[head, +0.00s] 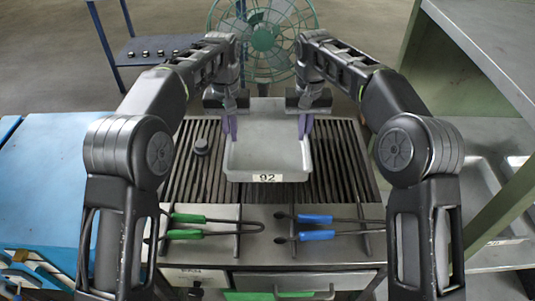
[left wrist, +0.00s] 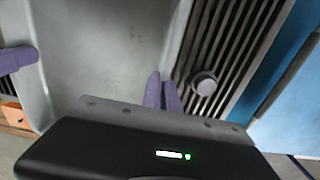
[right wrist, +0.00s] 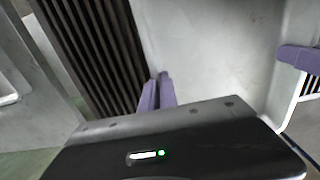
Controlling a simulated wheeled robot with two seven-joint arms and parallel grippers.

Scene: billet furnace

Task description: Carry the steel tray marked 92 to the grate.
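The steel tray (head: 268,150) is a grey, empty, shallow pan with a "92" label on its front wall. It is level over the middle of the dark slatted grate (head: 182,178); I cannot tell whether its base touches the slats. My left gripper (head: 230,128) has its purple fingers close together on the tray's left rim, and they also show in the left wrist view (left wrist: 162,92). My right gripper (head: 305,127) has its fingers close together on the right rim, also seen in the right wrist view (right wrist: 157,92). The fingertips partly hide the rims.
A dark round knob (head: 201,147) stands on the grate left of the tray. Green-handled tongs (head: 188,218) and blue-handled tongs (head: 316,220) lie along the front. A green fan (head: 264,38) stands behind. A blue surface (head: 45,180) is at left, and a shelf frame (head: 500,205) at right.

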